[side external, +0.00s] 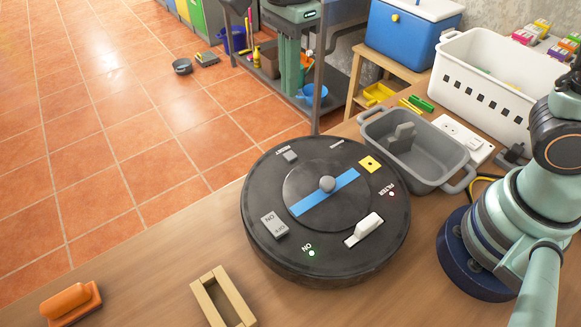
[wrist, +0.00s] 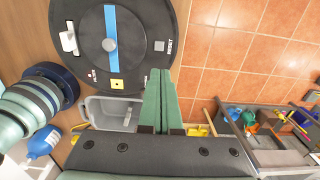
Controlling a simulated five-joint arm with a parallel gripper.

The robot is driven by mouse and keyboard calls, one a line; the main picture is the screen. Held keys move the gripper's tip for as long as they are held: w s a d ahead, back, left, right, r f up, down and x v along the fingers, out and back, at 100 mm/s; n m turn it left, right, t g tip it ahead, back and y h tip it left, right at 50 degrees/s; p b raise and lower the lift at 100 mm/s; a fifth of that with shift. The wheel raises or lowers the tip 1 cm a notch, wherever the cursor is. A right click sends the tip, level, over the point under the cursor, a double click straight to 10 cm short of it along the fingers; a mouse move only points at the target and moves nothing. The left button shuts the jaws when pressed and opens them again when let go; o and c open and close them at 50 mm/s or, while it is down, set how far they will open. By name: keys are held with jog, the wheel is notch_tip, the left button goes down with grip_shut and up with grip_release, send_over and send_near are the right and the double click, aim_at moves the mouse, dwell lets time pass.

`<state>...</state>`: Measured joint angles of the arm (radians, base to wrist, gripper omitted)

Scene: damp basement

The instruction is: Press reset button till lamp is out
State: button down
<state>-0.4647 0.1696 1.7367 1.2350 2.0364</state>
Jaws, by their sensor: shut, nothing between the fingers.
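A round black device (side external: 262,252) lies on the wooden bench, and part of it shows in the wrist view (wrist: 133,70). Its small grey reset button (side external: 290,156) is near the rim, labelled RESET; it also shows in the wrist view (wrist: 159,46). A small lamp (side external: 391,193) beside the FILTER label looks pinkish red. The ON lamp (side external: 311,253) glows green. My gripper (wrist: 160,72) is shut and empty. Its fingertips appear just below the reset button in the wrist view; their height above it is unclear. The side view does not show my gripper.
The device also bears a blue bar (side external: 325,192) with a knob, a yellow square (side external: 370,164), a grey rocker (side external: 274,225) and a white switch (side external: 363,228). A grey tub (side external: 440,184) stands close behind.

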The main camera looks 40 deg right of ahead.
aim_at(291, 154)
notch_tip(291, 154, down, 14)
dwell(0.6)
jog(key=shift+s+f, duration=0.1)
jog(key=shift+f, duration=0.85)
notch_tip(291, 154, up, 15)
jog(key=shift+w, duration=0.25)
jog(key=shift+r, duration=0.1)
jog(key=s+d+r+n+t, duration=0.1)
jog(key=s+d+n+t, duration=0.1)
jog(key=d+n, duration=0.7)
jog(key=s+d+r+n+t, duration=0.2)
jog(key=s+d+n, duration=0.3)
jog(key=d+n, duration=0.4)
jog(key=shift+s+r+t, duration=0.15)
jog(key=shift+s+t, duration=0.15)
jog(key=shift+t, duration=0.5)
